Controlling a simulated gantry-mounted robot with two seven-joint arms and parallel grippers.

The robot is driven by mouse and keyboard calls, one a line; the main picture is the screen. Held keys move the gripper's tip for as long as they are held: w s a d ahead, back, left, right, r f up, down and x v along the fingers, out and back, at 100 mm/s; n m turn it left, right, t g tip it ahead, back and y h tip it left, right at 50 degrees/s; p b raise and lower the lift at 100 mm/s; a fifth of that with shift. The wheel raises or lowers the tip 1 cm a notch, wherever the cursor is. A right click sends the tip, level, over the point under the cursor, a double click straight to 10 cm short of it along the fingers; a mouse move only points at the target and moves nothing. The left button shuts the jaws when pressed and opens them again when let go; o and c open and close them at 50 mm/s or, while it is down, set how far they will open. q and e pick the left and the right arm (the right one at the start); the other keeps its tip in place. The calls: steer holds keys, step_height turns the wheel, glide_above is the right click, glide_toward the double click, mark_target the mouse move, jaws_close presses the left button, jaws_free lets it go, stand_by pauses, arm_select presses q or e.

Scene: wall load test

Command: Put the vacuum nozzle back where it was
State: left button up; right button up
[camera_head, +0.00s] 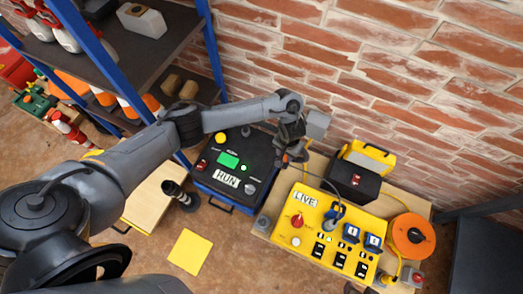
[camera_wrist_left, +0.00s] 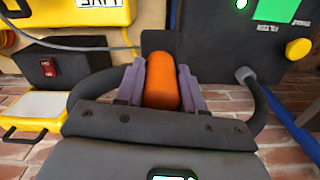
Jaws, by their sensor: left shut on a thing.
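My left gripper (camera_head: 290,153) is above the gap between the black RUN box and the yellow LIVE panel. In the left wrist view the gripper (camera_wrist_left: 161,88) is shut on an orange cylinder (camera_wrist_left: 161,82), held between its two grey-purple fingers. I cannot tell whether this cylinder is part of the vacuum nozzle. In the head view the arm and gripper largely hide what is held. A black tube-shaped piece (camera_head: 181,195) stands on the floor by the RUN box. My right gripper is not in view.
The RUN box (camera_head: 238,168) has a green screen. The LIVE panel (camera_head: 328,230) carries switches and sockets on a wooden board. A brick wall and blue shelving bound the space.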

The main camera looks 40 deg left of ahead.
arm_select(q)
steer(key=a+f+b, duration=0.8)
steer(key=s+a+f+b, duration=0.1)
steer(key=a+f+b, duration=0.2)
steer(key=f, duration=0.1)
steer(key=shift+a+b, duration=0.4)
steer(key=o, duration=1.1)
steer(key=shift+f, duration=0.15)
